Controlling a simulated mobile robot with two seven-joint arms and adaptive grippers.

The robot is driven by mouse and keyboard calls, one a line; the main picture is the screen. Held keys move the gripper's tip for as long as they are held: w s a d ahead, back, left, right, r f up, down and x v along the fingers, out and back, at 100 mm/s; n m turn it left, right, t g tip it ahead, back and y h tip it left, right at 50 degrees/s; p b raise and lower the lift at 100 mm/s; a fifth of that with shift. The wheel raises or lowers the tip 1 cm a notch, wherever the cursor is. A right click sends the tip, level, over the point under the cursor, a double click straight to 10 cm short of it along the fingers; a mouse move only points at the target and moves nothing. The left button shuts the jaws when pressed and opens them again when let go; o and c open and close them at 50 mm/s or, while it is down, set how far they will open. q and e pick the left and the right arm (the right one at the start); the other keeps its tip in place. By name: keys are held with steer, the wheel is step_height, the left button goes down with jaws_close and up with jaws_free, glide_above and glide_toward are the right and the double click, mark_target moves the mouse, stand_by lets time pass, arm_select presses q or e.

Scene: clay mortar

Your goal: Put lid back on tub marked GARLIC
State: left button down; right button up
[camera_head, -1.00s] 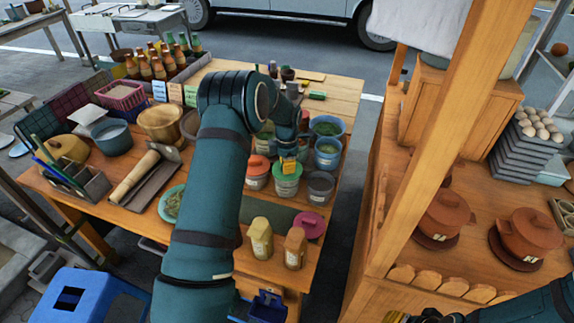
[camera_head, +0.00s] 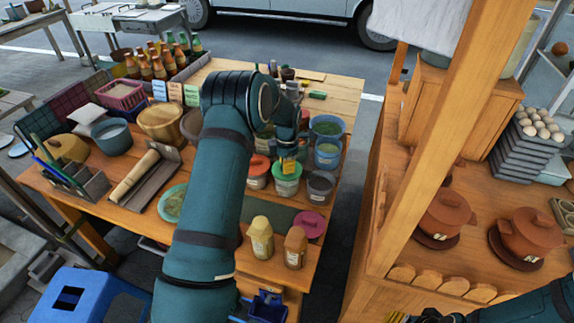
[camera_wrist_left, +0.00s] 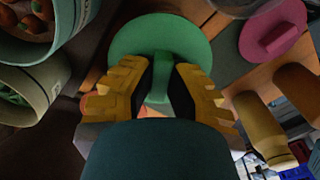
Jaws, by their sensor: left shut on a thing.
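My left gripper (camera_head: 288,156) is over the green lid (camera_head: 287,170) and is shut on its upright knob. The wrist view shows the yellow fingers (camera_wrist_left: 163,92) on either side of the knob, with the round green lid (camera_wrist_left: 160,35) beyond. In the head view the lid is at the mouth of a pale tub (camera_head: 287,188) with a label too small to read. I cannot tell whether the lid is fully seated or slightly above the rim. My right gripper (camera_head: 396,317) shows only partly at the bottom edge, and its jaws are unclear.
A red-lidded tub (camera_head: 257,170) stands close left and a dark grey tub (camera_head: 320,187) close right. Open blue tubs (camera_head: 327,153) stand behind. A pink lid (camera_head: 309,225) and two tan jars (camera_head: 261,238) are in front. A wooden post (camera_head: 430,130) rises at right.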

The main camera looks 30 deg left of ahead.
arm_select(q)
steer(key=shift+c, duration=1.9)
jaws_free()
steer(key=shift+r, duration=0.1)
steer(key=shift+r+p, duration=2.15)
steer(key=shift+r, duration=1.3)
jaws_close()
steer(key=shift+f, duration=0.2)
